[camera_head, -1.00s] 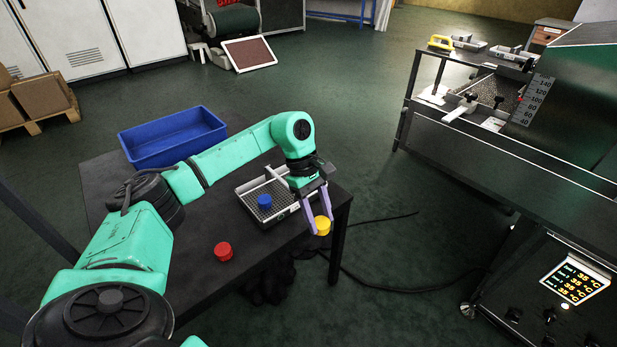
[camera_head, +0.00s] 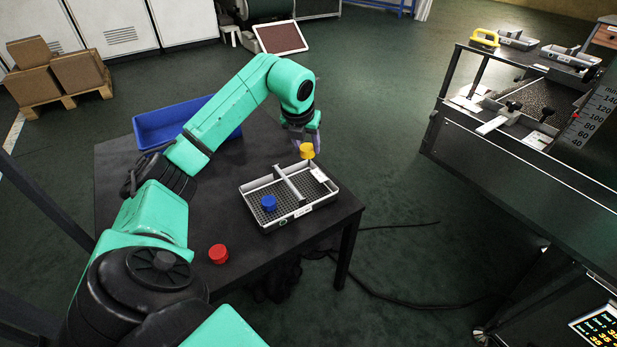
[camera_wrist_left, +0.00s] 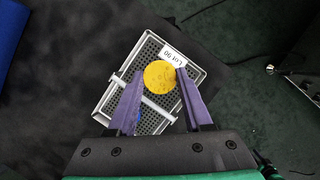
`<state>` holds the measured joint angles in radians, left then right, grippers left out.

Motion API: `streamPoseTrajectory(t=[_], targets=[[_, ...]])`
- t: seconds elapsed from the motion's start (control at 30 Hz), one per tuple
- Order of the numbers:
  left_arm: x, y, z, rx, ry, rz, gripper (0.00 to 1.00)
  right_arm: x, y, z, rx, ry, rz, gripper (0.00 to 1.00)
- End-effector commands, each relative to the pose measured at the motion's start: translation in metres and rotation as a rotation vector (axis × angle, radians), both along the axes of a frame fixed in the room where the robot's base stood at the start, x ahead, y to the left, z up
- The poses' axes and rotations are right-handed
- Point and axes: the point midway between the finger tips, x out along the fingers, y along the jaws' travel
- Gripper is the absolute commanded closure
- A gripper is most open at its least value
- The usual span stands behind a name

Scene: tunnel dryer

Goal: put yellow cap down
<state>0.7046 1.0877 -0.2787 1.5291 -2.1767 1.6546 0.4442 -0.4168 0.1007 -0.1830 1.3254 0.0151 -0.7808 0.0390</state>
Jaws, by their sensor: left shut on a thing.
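My left gripper (camera_head: 308,145) is shut on the yellow cap (camera_head: 307,151) and holds it above the far part of the grey mesh tray (camera_head: 318,208). In the left wrist view the yellow cap (camera_wrist_left: 160,75) sits between the purple fingertips, over the tray, near its white label. A divider splits the tray into two compartments. A blue cap (camera_head: 269,203) stands in the nearer left compartment; the far right compartment looks empty. A red cap (camera_head: 218,253) stands on the dark table near its front edge. My right gripper is not in view.
A blue bin (camera_head: 172,127) stands at the table's back left, behind my left arm. The dark table (camera_head: 225,205) is bare between the bin, tray and red cap. A metal machine (camera_head: 500,160) stands apart at the right.

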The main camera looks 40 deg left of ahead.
Motion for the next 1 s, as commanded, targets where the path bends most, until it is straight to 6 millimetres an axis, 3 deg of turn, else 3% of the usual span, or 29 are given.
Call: streamPoseTrajectory(t=[0.03,0.2,0.5,0.6,0.87,0.9,0.93,1.0], targets=[[-0.001,-0.001,-0.023,-0.001,0.007,-0.001,1.0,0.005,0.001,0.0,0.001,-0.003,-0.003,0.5],[-0.001,-0.001,-0.072,-0.002,0.004,-0.002,1.0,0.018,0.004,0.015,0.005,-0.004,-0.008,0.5],[0.0,-0.001,-0.121,-0.002,0.003,-0.004,1.0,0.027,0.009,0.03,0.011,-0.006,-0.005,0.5],[0.0,-0.001,-0.13,-0.001,0.0,-0.005,1.0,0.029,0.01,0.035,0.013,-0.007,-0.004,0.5],[0.0,0.0,-0.131,0.0,0.0,-0.004,1.0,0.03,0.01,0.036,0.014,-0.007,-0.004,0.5],[0.0,-0.001,-0.13,0.0,0.0,-0.004,0.35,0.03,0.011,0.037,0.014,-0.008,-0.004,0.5],[0.0,-0.001,-0.13,0.0,0.0,-0.004,0.23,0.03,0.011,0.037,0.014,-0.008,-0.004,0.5],[0.0,-0.001,-0.13,0.0,0.0,-0.004,0.2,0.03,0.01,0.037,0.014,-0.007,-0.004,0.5]])
